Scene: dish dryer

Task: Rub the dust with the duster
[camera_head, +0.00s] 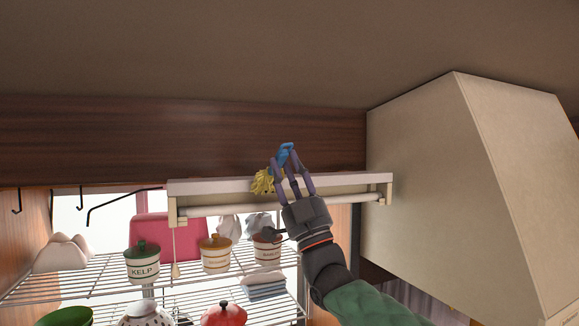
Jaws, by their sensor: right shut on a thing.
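My right gripper (292,172) is raised in front of the white fixture with a horizontal bar (225,187) under the dark wood panel. It is shut on the blue handle of the duster (263,182). The duster's yellow fluffy head points left and down, and in the picture it overlaps the top edge of the fixture. I cannot tell whether the head touches that edge. No dust can be made out. My left gripper does not show.
A large beige hood (450,190) stands close on the right. Below is a wire rack (85,275) with a kelp jar (142,262), a yellow-lidded jar (215,253), a brown-lidded jar (267,246) and a red pot (224,314). Black hooks (115,202) stick out at left. A pull cord hangs from the fixture.

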